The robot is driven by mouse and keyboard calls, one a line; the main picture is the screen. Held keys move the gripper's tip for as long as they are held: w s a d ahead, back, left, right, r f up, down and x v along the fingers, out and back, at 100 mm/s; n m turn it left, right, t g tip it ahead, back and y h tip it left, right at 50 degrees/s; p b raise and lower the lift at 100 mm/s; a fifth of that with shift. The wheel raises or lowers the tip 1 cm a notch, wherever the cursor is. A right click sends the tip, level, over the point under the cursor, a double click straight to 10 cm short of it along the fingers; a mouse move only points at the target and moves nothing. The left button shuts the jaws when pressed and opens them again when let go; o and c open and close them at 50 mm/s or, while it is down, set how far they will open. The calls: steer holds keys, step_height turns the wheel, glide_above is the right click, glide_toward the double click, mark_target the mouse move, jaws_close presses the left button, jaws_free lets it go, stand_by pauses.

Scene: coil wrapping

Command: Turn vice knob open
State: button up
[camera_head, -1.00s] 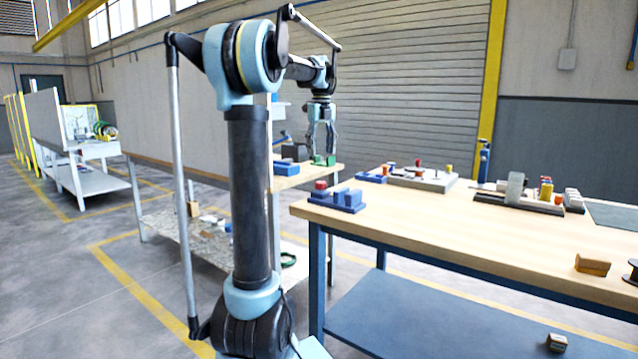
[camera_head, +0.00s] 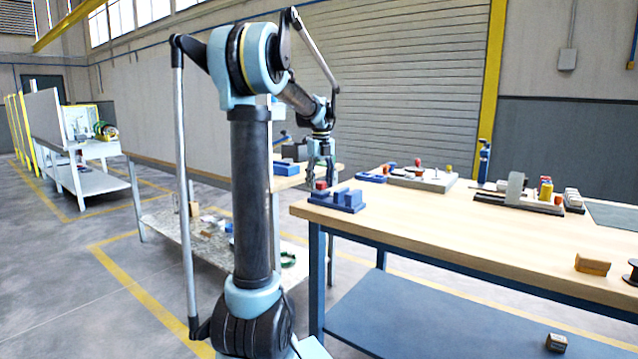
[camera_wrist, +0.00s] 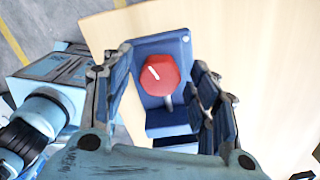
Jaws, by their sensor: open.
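The blue vice (camera_head: 342,200) sits on the near left corner of the wooden workbench. Its red knob (camera_head: 321,186) is at its left end. In the wrist view the red knob (camera_wrist: 160,75) has a white mark on top and stands on the blue vice (camera_wrist: 168,122). My gripper (camera_head: 320,180) points down over the knob end of the vice. In the wrist view my gripper (camera_wrist: 160,92) is open, with one finger on each side of the knob and gaps between. The knob's exact height relative to the fingertips is hard to tell.
The workbench (camera_head: 450,225) has free room in front and to the right of the vice. A grey fixture board (camera_head: 420,178) and a block fixture (camera_head: 515,190) stand further back. A small wooden block (camera_head: 592,265) lies near the front edge.

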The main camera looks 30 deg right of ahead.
steer(key=shift+c, duration=0.3)
steer(key=c, duration=1)
